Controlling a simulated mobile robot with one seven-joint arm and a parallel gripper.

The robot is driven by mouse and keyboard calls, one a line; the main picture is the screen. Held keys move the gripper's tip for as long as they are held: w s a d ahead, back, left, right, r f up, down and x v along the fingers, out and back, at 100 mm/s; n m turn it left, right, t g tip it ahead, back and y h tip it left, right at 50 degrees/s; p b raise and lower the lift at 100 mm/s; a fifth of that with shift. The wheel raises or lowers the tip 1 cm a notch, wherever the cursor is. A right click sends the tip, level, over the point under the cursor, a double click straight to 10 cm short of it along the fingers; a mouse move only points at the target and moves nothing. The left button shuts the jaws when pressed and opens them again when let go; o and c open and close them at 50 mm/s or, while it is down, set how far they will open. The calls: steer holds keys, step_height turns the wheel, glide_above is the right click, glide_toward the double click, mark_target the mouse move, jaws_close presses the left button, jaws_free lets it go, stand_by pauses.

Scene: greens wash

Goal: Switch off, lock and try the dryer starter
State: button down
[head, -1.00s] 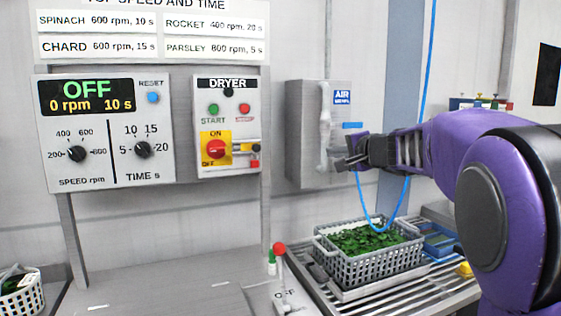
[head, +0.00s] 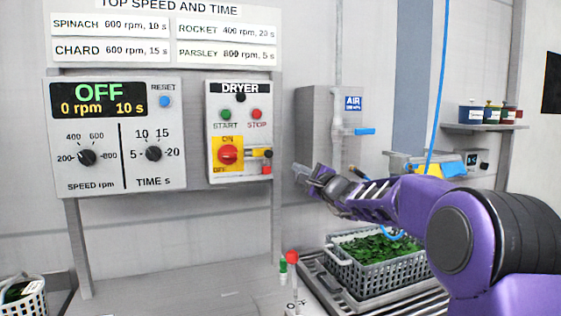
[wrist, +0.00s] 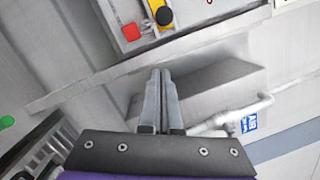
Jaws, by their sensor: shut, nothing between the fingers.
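The dryer starter (head: 241,128) is a light grey box labelled DRYER, with a green START and a red STOP button. Its red rotary handle (head: 228,154) sits on a yellow ON/OFF plate; I cannot tell its exact position. To the handle's right are a black and yellow piece (head: 262,153) and a small red piece (head: 267,170). Both also show at the top of the wrist view, the black and yellow piece (wrist: 164,17) beside the red piece (wrist: 131,31). My gripper (head: 299,171) is shut and empty, right of the starter and apart from it; its fingertips (wrist: 161,74) are together.
The speed panel (head: 118,135) on the left reads OFF, 0 rpm, 10 s. A grey wall box with an AIR label (head: 353,103) and pipe stands behind my gripper. Below are a basket of greens (head: 340,277) and a red-knobbed lever (head: 292,257). The wall panel below the starter is clear.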

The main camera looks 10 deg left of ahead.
mark_target(260, 153)
steer(key=w+a+r, duration=0.1)
steer(key=a+r, duration=0.1)
steer(key=a, duration=0.3)
steer(key=shift+w+a, duration=0.2)
steer(key=shift+a, duration=0.1)
steer(key=shift+w+a+r, duration=0.1)
steer(key=shift+r, duration=0.05)
